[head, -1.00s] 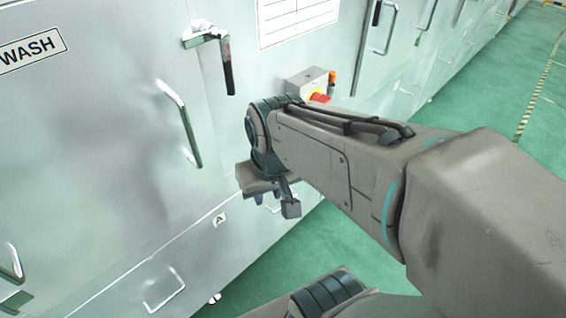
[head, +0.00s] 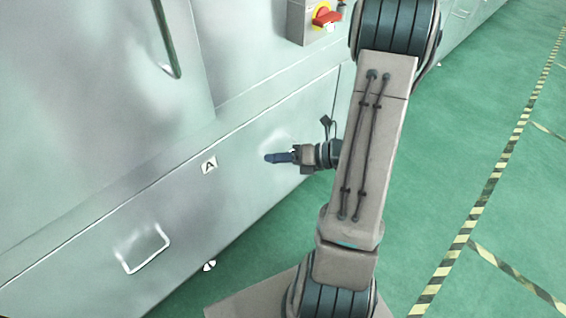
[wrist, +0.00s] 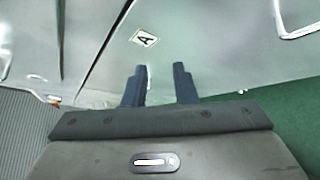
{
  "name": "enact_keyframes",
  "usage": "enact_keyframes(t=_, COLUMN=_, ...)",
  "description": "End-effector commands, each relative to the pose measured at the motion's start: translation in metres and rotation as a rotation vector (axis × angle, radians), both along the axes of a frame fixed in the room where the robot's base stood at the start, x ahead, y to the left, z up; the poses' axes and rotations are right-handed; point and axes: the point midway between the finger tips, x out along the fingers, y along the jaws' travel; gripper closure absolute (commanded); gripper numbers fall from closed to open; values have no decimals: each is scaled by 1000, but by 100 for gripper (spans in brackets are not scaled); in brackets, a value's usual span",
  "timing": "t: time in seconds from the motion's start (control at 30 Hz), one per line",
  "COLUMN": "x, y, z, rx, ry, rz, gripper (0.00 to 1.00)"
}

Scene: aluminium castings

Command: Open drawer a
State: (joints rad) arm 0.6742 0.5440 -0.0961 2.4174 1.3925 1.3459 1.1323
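Drawer a (head: 215,200) is the wide, low metal drawer front marked with a small "A" label (head: 209,165). It looks flush with the cabinet, so it appears shut. Its bare metal loop handle (head: 147,250) is at the lower left in the head view. In the wrist view the label (wrist: 144,38) is above the fingers and a handle (wrist: 300,30) is at the upper right edge. My gripper (head: 268,158) is in front of the drawer's right part, right of the label and away from the handle. Its two dark fingers (wrist: 159,86) are apart with nothing between them.
A door handle (head: 166,45) hangs on the panel above the drawer. A grey switch box with a red and yellow knob (head: 325,17) is on the cabinet at top. Green floor (head: 490,130) with striped tape is open to the right.

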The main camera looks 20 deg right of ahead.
Motion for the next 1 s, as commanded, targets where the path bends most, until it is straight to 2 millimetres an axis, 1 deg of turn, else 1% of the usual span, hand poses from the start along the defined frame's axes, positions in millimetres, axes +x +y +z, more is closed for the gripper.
enact_keyframes(t=0.03, x=4, y=-21, z=-34, rx=93, ry=66, rz=-129, gripper=75)
enact_keyframes(t=0.1, x=9, y=-46, z=-61, rx=208, ry=137, rz=-289, gripper=75)
enact_keyframes(t=0.2, x=10, y=-80, z=-95, rx=349, ry=212, rz=-482, gripper=75)
enact_keyframes(t=0.3, x=8, y=-105, z=-119, rx=453, ry=258, rz=-620, gripper=75)
enact_keyframes(t=0.4, x=5, y=-120, z=-134, rx=514, ry=284, rz=-702, gripper=75)
enact_keyframes(t=0.53, x=8, y=-126, z=-140, rx=544, ry=293, rz=-740, gripper=75)
enact_keyframes(t=0.67, x=23, y=-119, z=-144, rx=543, ry=294, rz=-737, gripper=75)
enact_keyframes(t=1.0, x=89, y=-95, z=-159, rx=540, ry=292, rz=-734, gripper=75)
